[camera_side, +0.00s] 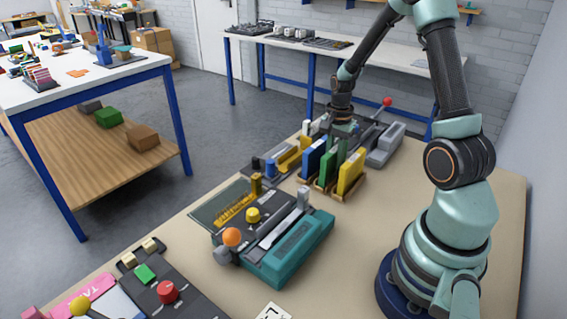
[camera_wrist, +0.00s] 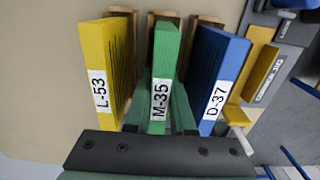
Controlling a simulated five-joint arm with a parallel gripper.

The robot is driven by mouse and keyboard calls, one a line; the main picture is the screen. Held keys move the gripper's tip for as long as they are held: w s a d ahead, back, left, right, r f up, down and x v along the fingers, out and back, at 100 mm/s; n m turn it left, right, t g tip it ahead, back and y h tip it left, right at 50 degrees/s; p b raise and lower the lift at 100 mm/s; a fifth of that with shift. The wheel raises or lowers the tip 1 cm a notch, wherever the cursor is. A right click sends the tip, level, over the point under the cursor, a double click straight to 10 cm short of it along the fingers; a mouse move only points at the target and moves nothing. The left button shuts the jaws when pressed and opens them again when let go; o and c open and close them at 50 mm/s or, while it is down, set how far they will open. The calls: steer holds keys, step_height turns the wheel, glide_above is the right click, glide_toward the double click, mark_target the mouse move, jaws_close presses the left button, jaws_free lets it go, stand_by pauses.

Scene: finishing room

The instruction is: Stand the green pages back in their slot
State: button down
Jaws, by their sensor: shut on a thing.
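The green pages (camera_side: 328,166), labelled M-35 in the wrist view (camera_wrist: 163,55), are upright between the yellow pages (camera_side: 350,172) and the blue pages (camera_side: 314,158). My gripper (camera_side: 341,130) is above them in the side view. In the wrist view my gripper (camera_wrist: 158,105) has one finger on each side of the green pages and is shut on them. The yellow pages (camera_wrist: 103,60) are labelled L-53 and the blue pages (camera_wrist: 218,70) D-37. A wooden rack (camera_side: 341,196) shows at their base. Whether the green pages touch the slot floor is hidden.
A teal machine (camera_side: 290,250) with an orange knob stands in front of the rack. A grey device (camera_side: 385,145) with a red-balled lever is behind it on the right. A dark panel with a red button (camera_side: 167,291) lies front left. Bare tabletop (camera_side: 385,205) lies right of the rack.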

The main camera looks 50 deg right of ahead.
steer(key=shift+f, duration=0.25)
steer(key=c, duration=1)
jaws_free()
steer(key=shift+c, duration=0.2)
steer(key=shift+r, duration=5.5)
steer(key=s+a+r+n+t, duration=0.1)
steer(key=a+r+n+t, duration=0.1)
steer(key=a+r+n, duration=0.3)
steer(key=s+a+r+n+t, duration=0.2)
steer(key=a+r+n, duration=0.3)
steer(key=a+n, duration=0.8)
steer(key=a+t, duration=0.1)
steer(key=a, duration=0.2)
steer(key=shift+s+t, duration=0.3)
